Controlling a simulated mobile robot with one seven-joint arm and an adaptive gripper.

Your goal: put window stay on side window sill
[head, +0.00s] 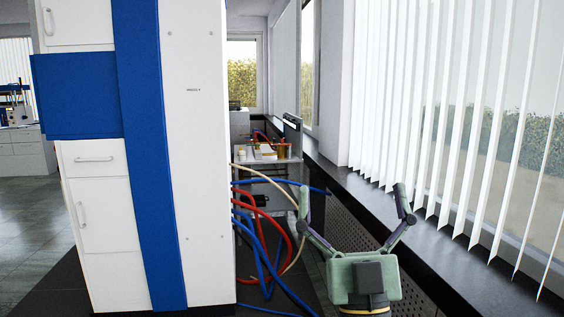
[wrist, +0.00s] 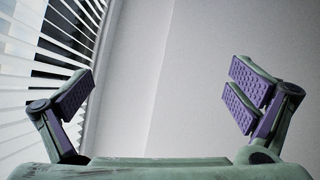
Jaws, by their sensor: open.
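My gripper (head: 353,203) is open and raised in front of the side window, with nothing between its fingers. The wrist view also shows the gripper (wrist: 162,88) with its purple-padded fingers wide apart and a bare pale wall beyond. The side window sill (head: 345,183) is a long dark ledge under the white blinds, running from the back to the lower right. My gripper hides part of it or the area in front of it. I cannot make out a window stay in either view.
A white cabinet (head: 195,130) with a blue stripe stands close on the left. Red, blue and cream hoses (head: 285,225) hang beside it. A small shelf (head: 265,157) with several items is behind. Vertical blinds (head: 450,110) hang along the right; they also show in the wrist view (wrist: 25,75).

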